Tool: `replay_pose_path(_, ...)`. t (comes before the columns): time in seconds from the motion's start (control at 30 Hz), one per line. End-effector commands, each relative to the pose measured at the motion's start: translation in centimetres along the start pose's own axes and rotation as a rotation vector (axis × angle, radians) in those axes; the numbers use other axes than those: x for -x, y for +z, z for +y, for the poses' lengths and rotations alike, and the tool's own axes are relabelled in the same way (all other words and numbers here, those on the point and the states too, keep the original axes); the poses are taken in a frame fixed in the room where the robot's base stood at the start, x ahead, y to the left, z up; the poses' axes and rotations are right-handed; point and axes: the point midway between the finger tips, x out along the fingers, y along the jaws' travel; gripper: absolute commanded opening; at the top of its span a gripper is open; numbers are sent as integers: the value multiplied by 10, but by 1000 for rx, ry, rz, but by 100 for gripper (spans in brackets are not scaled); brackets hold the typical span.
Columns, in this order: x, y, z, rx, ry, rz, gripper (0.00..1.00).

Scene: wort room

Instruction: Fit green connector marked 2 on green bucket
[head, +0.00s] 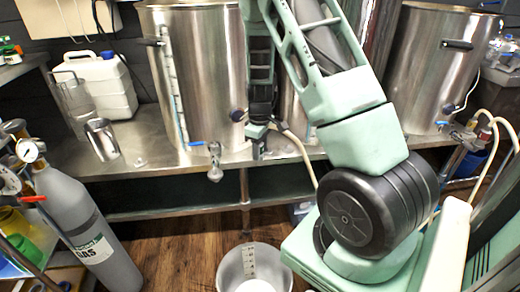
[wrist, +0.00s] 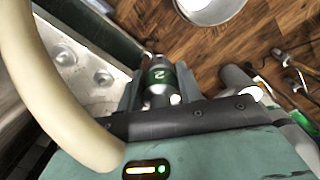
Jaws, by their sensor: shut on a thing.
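The connector (wrist: 158,76) is a metal fitting with a green band marked 2. In the wrist view it sits between the two fingers of my gripper (wrist: 160,92), which is shut on it. In the head view my gripper (head: 257,146) hangs at the front edge of the steel bench, right of a kettle tap. The connector cannot be made out there. A pale bucket (head: 226,268) stands on the floor below, at the bottom of the head view. A bucket's rim (wrist: 226,16) also shows at the top of the wrist view, apart from the connector. I see no clearly green bucket.
A cream hose (wrist: 38,85) curves across the left of the wrist view; it also shows beside my gripper in the head view (head: 303,153). Steel kettles (head: 205,80) with projecting taps (head: 214,160) line the bench. A grey gas cylinder (head: 85,230) leans at left. Wood floor lies around the bucket.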

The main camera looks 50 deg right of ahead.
Motion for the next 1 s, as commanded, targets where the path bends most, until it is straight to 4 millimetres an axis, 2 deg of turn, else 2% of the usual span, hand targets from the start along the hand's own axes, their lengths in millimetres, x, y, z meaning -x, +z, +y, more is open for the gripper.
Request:
replay_pose_path(0.03,6,0,0,0,0,1,0)
replay_pose_path(0.6,38,0,0,0,1,1,0)
replay_pose_path(1.0,38,0,0,1,0,0,0)
